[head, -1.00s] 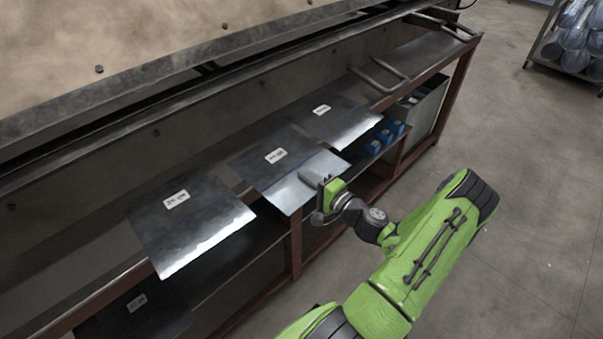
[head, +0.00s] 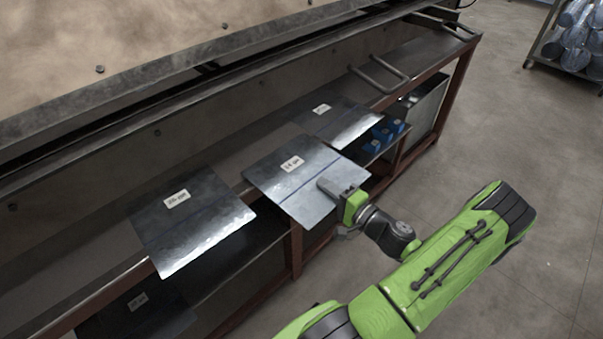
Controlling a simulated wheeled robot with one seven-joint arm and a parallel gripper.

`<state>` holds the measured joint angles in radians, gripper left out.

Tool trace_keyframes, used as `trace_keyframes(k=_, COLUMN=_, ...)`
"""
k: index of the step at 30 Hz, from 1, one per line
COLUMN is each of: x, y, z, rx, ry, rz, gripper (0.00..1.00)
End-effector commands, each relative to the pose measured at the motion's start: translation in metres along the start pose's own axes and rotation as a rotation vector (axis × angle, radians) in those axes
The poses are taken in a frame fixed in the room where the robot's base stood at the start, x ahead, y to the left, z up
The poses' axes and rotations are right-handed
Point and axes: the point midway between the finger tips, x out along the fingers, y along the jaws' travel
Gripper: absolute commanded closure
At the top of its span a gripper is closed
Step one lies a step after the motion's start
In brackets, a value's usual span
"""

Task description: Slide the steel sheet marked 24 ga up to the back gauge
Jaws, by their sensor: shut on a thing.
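The middle steel sheet (head: 309,202) lies on the bench and overhangs its front edge. Its white label (head: 291,164) is small and blurred but seems to read 24 ga. A blue line crosses the sheet. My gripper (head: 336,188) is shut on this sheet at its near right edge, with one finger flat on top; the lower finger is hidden. The sheet's far edge is apart from the long upright face of the machine (head: 115,158) behind the bench. I cannot tell which part is the back gauge.
Another labelled sheet (head: 205,235) lies to the left, and one (head: 350,127) lies to the right, close to the held sheet. Two bent metal bars (head: 385,78) (head: 440,24) stand toward the bench's right end. Blue items (head: 383,135) sit on the shelf below.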

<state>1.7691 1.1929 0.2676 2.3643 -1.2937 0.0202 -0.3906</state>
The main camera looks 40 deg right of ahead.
Motion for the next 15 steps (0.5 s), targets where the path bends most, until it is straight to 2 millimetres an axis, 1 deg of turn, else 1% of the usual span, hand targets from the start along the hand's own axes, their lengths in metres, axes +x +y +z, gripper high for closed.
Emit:
trace_keyframes(k=1, x=-0.007, y=-0.001, z=-0.001, rx=0.0, ry=0.004, rz=-0.001, gripper=1.0)
trace_keyframes(k=15, x=-0.072, y=-0.001, z=-0.001, rx=-0.001, ry=0.004, rz=-0.002, gripper=1.0)
